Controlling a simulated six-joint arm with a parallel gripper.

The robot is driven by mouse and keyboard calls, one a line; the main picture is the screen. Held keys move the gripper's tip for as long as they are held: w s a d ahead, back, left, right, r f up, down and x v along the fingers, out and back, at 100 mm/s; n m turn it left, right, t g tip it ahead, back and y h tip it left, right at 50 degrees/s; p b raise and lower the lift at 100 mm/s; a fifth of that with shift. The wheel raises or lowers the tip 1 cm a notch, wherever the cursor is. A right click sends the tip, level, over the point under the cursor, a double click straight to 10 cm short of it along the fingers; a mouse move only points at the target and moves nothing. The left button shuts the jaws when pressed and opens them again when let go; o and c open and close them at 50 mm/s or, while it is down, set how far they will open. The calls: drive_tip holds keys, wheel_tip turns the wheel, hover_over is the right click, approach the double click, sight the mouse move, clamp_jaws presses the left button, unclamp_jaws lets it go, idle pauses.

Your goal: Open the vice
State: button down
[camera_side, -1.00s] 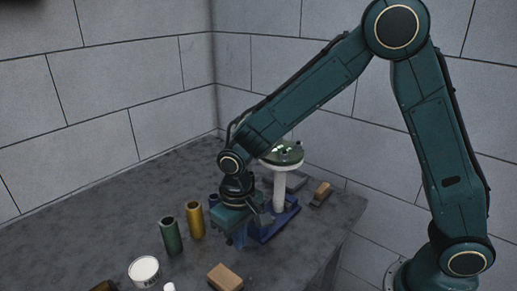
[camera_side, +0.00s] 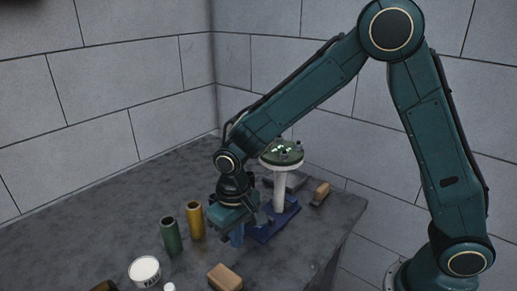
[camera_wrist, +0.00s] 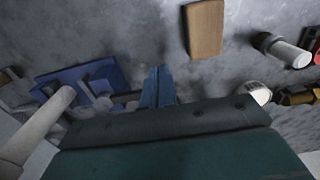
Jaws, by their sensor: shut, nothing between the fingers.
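The blue vice (camera_side: 287,219) stands on the grey table, to the right of my gripper in the side view and partly hidden by it. In the wrist view the vice (camera_wrist: 72,76) lies at the left, with grey metal parts and a short rod pointing towards the fingers. My gripper (camera_side: 237,240) points down close beside the vice. Its blue fingers are together and empty in the wrist view (camera_wrist: 157,88). I cannot tell whether they touch the vice's rod.
A white post with a green round top (camera_side: 281,153) rises beside the vice. Green (camera_side: 171,237) and yellow (camera_side: 195,220) cylinders, a white tub (camera_side: 144,270) and a brown block (camera_side: 225,277) stand nearby. Another brown block (camera_side: 321,193) lies near the table's right edge. The table's left side is clear.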

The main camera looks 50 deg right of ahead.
drive_tip(key=shift+s, duration=0.2)
drive_tip(key=shift+s+d, duration=0.1)
drive_tip(key=shift+s, duration=0.25)
drive_tip(key=shift+s, duration=0.2)
drive_tip(key=shift+r, duration=0.1)
wheel_tip(320, 180, up, 7)
idle(1.2)
drive_tip(key=shift+d, duration=0.1)
